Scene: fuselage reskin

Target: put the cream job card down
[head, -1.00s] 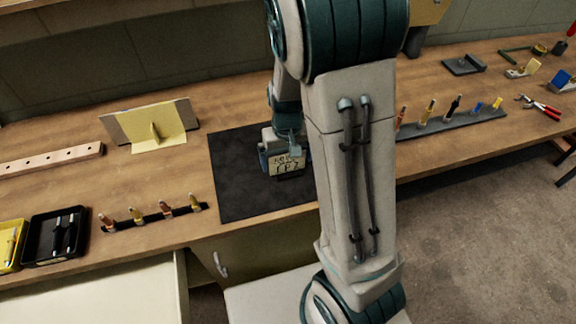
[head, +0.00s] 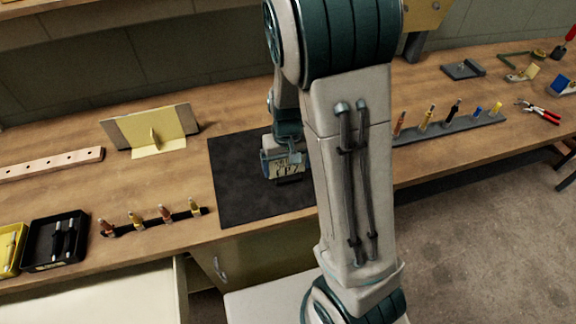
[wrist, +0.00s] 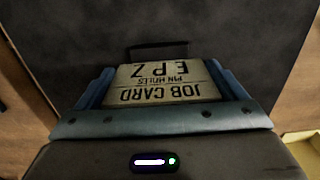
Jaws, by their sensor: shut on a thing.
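The cream job card (head: 284,166) is held in my gripper (head: 283,172) over the dark mat (head: 236,186) on the workbench. In the wrist view the card (wrist: 165,84) lies between the two blue fingers of my gripper (wrist: 165,90). Its print reads upside down there: "JOB CARD", "PIN HOLES" and "EPZ". A dark block or base (wrist: 158,50) shows at the card's far edge. The gap between the card and the mat cannot be judged clearly.
A row of upright pins (head: 165,213) stands left of the mat, with a black tray (head: 54,241) and a yellow tray (head: 9,250) farther left. A cream angled stand (head: 155,132) is behind. Another tool rack (head: 450,127) lies right of my arm.

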